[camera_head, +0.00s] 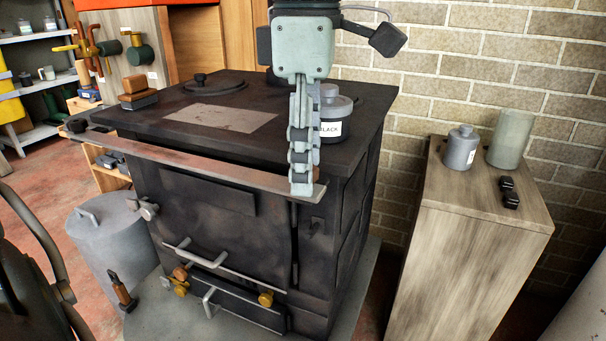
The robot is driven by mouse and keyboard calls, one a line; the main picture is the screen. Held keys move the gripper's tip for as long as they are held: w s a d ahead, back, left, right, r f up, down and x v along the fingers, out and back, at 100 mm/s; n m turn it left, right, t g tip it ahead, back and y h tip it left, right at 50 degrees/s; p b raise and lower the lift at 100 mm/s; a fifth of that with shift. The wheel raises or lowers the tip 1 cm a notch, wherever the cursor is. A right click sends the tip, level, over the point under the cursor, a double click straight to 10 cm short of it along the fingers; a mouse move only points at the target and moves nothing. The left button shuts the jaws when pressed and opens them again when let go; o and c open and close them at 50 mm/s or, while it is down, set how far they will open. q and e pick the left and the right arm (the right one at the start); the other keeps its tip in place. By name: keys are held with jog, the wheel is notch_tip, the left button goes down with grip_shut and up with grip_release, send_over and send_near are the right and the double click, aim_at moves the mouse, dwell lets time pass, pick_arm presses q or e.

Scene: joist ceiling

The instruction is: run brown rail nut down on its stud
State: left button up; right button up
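A rusty brown rail (200,163) runs along the front top edge of a black stove (225,225). My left gripper (302,187) comes down from the top of the view, with its fingertips at the rail's right end. Its fingers are seen edge-on, one behind the other, so their gap does not show. I cannot make out a brown rail nut or its stud; the gripper covers part of this rail end. A dark knob (77,126) sits at the rail's left end. My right gripper is not in view.
A grey jar labelled BLACK (333,112) stands on the stove close behind the gripper. A grey lidded bin (112,245) stands left of the stove.

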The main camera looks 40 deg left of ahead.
pick_arm(q)
grip_shut()
jog(key=shift+r+m+p, duration=0.1)
jog(key=shift+m+p, duration=0.3)
jog(key=shift+m, duration=1.3)
